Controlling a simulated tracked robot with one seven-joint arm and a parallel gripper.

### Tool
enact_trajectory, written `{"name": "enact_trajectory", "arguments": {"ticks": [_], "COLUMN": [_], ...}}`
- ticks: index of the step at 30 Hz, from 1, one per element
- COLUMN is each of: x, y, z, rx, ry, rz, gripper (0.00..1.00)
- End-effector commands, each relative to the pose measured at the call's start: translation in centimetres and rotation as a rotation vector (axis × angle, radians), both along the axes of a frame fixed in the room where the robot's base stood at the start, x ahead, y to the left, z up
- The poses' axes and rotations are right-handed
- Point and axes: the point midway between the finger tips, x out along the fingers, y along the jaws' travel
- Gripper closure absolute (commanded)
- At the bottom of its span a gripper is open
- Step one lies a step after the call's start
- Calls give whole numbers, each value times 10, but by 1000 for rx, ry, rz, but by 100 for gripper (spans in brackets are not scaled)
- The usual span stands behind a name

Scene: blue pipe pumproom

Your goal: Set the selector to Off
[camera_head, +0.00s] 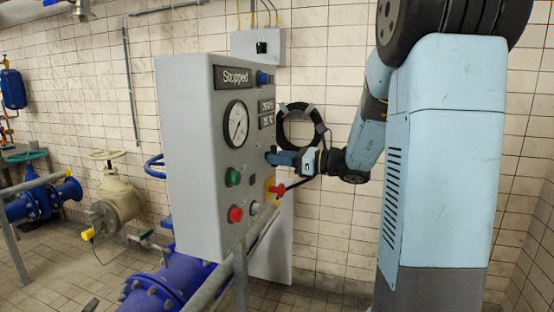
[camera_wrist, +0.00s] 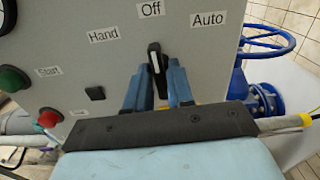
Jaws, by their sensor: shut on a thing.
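The selector (camera_wrist: 156,56) is a black knob with a white line on the grey control panel. Its line points up toward the "Off" label (camera_wrist: 150,9), between the "Hand" label (camera_wrist: 104,36) and the "Auto" label (camera_wrist: 207,20). My gripper (camera_wrist: 158,72) has its two blue fingers on either side of the knob and is shut on it. In the head view my gripper (camera_head: 278,158) reaches the right-hand face of the control box (camera_head: 185,150). The knob itself is hidden by my gripper there. A "Stopped" sign (camera_head: 234,77) is on the box's front.
A green button (camera_head: 232,178), a red button (camera_head: 235,214) and a gauge (camera_head: 236,123) are on the box. A red knob (camera_head: 277,190) is just below my gripper. Blue pipes (camera_head: 165,285) and a rail run below. A blue handwheel (camera_wrist: 268,40) is right of the panel.

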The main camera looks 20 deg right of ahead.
Motion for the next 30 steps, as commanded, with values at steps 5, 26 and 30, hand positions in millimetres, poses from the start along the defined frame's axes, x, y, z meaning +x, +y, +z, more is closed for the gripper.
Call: {"name": "enact_trajectory", "arguments": {"ticks": [5, 26, 30], "x": [1, 1, 1], "y": [-2, -2, -2], "z": [3, 2, 2], "rx": [23, 28, 28], "ry": [24, 33, 34], "rz": [-7, -6, -4], "gripper": [100, 62, 62]}}
